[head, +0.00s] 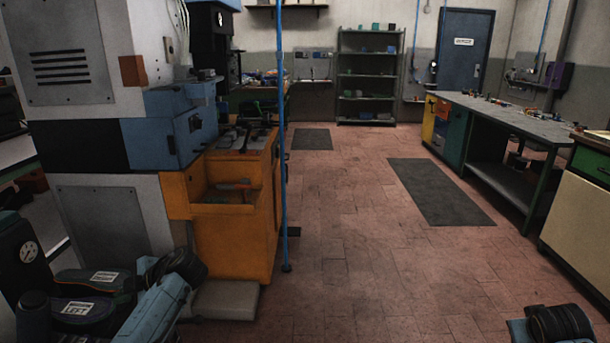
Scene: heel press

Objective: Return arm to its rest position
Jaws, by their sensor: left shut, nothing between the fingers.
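The heel press is a large pale machine (110,75) with a blue block (170,140) and an orange cabinet (245,240) on its right, filling the left of the head view. My left arm comes in at the lower left, blue with dark ends, low beside the press's foot.
Dark objects with white labels (78,308), one reading LEFT, lie at the lower left near a round gauge (29,251). A blue post (283,150) stands beside the cabinet. Workbenches (500,115) line the right. The tiled floor between is clear, with dark mats (440,190).

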